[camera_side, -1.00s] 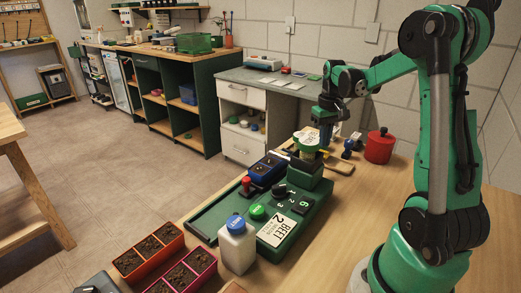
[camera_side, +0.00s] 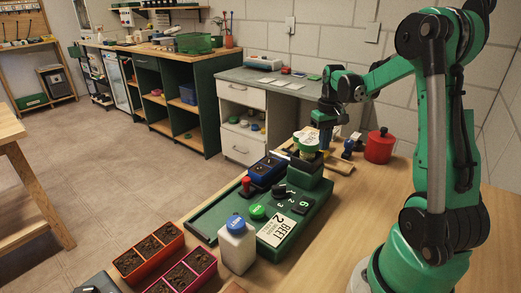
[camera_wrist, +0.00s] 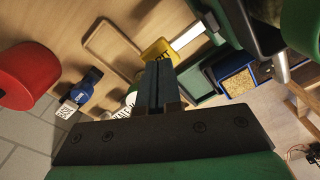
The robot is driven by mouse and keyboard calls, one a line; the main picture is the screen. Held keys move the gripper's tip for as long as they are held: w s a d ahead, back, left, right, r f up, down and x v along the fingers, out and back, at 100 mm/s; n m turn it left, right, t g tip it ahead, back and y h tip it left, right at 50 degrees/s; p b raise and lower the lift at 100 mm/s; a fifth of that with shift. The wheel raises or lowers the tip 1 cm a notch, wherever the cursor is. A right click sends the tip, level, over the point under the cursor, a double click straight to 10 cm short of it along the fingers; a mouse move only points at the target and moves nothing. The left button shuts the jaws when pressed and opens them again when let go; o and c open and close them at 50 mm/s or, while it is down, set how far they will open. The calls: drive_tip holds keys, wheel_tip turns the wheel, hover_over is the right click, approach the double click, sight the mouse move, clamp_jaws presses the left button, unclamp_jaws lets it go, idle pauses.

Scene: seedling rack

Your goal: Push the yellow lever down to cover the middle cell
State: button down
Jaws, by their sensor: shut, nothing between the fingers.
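My gripper (camera_side: 325,142) is shut and empty, pointing down behind the green machine (camera_side: 207,233) in the side view. In the wrist view its fingers (camera_wrist: 158,66) are together. The machine carries a red-topped lever (camera_side: 246,184) and a black knob (camera_side: 279,190).
A red canister (camera_side: 380,148) stands right of my gripper, with a small blue item (camera_wrist: 86,87) between. A white bottle with a blue cap (camera_side: 237,250) and soil-filled orange (camera_side: 140,274) and pink trays (camera_side: 209,263) stand in front.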

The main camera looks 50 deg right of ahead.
drive_tip(key=shift+f, duration=1.35)
drive_tip(key=shift+r, duration=3.75)
drive_tip(key=shift+a, duration=0.1)
drive_tip(key=w+a+r+t, duration=0.1)
drive_tip(key=a, duration=0.3)
drive_tip(key=w+a+r+n+t+h, duration=0.1)
drive_tip(key=a, duration=0.3)
drive_tip(key=w+a+n+t, duration=0.1)
drive_tip(key=a, duration=0.3)
drive_tip(key=shift+r+t+h, duration=0.3)
drive_tip(key=shift+r, duration=0.1)
drive_tip(key=s+a+f+n+t, duration=0.1)
drive_tip(key=a+n, duration=0.1)
drive_tip(key=a, duration=0.4)
drive_tip(key=s+a+n+t+y, duration=0.1)
drive_tip(key=a+n+t, duration=0.1)
drive_tip(key=a, duration=0.5)
drive_tip(key=shift+s+f+t+y, duration=0.25)
drive_tip(key=shift+f+t+y, duration=0.05)
drive_tip(key=shift+f, duration=0.05)
